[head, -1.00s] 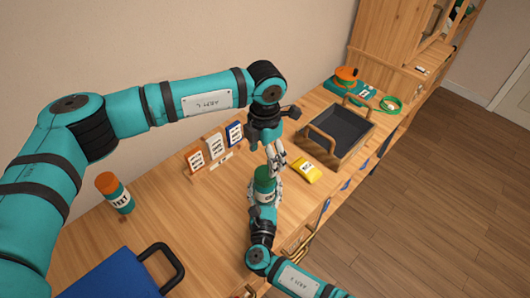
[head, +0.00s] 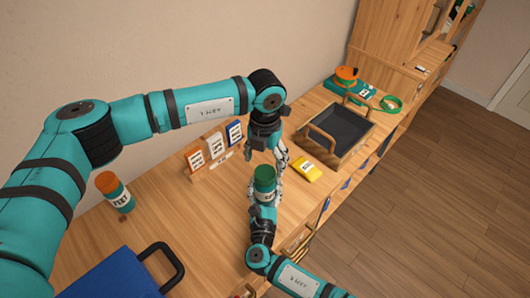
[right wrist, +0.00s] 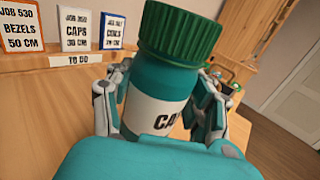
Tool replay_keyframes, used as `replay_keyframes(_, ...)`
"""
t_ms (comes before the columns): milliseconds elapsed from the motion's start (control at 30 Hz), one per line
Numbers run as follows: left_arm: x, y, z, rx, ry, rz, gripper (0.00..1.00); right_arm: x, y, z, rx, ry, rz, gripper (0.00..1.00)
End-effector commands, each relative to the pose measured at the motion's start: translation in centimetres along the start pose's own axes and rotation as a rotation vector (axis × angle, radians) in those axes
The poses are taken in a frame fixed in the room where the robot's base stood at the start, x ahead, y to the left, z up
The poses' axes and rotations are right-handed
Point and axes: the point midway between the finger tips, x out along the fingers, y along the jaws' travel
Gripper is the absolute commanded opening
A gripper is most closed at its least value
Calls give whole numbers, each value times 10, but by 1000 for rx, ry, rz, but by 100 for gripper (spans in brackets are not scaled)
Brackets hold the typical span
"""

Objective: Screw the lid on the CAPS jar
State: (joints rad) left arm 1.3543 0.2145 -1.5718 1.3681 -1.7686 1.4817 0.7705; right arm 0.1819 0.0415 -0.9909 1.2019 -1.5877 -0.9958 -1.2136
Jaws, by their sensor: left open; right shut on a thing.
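The CAPS jar (right wrist: 155,105) is teal with a white label, partly cut off to "CA". It stands about upright between the fingers of my right gripper (right wrist: 163,118), which is shut on its body. A ribbed green lid (right wrist: 180,34) sits on top of the jar; how tightly it is seated I cannot tell. In the head view the jar (head: 264,186) and green lid (head: 264,172) show near the table's middle. My left gripper (head: 267,160) is open, fingers spread, just above and behind the lid. Its fingers appear clear of the lid.
Behind stand job cards (head: 214,146) on a holder. An orange-capped jar (head: 115,192) is at left, a blue case (head: 110,278) at front left. A yellow packet (head: 306,169) and a dark tray (head: 338,133) lie right. Bare tabletop lies left of the jar.

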Motion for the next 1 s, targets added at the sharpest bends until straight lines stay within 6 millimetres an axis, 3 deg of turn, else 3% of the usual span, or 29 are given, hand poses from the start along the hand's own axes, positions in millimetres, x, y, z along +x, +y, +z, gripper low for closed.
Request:
replay_keyframes(300, 46, 0, 0, 0, 1, 0, 73, 0, 0, 0, -1, 1, 0, 0)
replay_keyframes(733, 56, 0, 0, 0, 0, 1, 73, 0, 0, 0, -1, 0, 0, 0)
replay_keyframes(1000, 55, 0, 0, 0, 0, 1, 39, 0, 0, 0, 0, 0, 0, 0)
